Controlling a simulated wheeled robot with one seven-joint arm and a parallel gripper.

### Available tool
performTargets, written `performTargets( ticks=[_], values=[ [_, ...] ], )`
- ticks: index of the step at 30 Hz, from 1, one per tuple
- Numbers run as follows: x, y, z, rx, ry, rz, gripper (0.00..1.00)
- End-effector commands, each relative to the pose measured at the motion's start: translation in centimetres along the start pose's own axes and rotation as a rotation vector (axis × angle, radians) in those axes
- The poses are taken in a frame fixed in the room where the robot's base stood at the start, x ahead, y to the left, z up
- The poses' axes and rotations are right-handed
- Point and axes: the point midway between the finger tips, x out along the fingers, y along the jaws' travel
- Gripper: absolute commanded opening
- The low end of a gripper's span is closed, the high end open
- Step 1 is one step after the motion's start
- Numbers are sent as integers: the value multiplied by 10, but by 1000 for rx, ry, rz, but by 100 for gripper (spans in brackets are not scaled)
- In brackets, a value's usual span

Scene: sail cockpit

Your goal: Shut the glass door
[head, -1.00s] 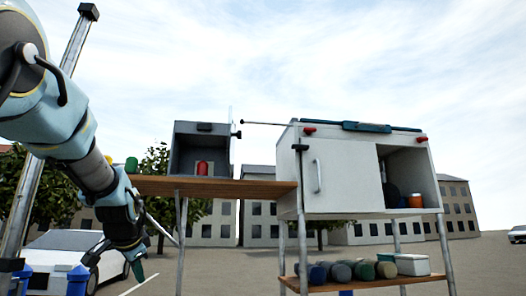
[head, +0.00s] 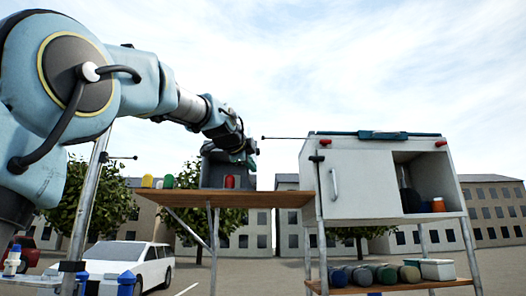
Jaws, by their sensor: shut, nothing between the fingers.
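The grey box (head: 211,176) stands on the wooden shelf, with a red can (head: 230,181) at its front. My arm reaches in from the left, and its wrist covers the upper part of the box. My gripper (head: 236,158) is at the arm's end, in front of the box or against it; I cannot tell if it touches. It is shut and empty, though its fingers are small and dark here. The glass door cannot be made out now. Its pane, its edge and how far it stands open are hidden behind my arm or too thin to see.
The wooden shelf (head: 270,200) also holds a yellow can (head: 147,181) and a green can (head: 168,182) left of the box. A white cabinet (head: 357,185) stands right, with a thin rod (head: 285,138) pointing left from its top. Rolled bundles lie on the lower shelf (head: 400,285).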

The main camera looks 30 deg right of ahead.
Motion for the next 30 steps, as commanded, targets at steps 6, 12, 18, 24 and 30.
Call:
performTargets(
  ticks=[6,12,18,24,30],
  values=[
    [-21,-48,-36,120,59,-92,0],
    [-23,-66,-49,166,76,-125,0],
    [8,-71,-51,164,75,-121,0],
    [49,-77,-55,164,75,-120,0],
    [66,-78,-41,161,70,-125,0]
  ],
)
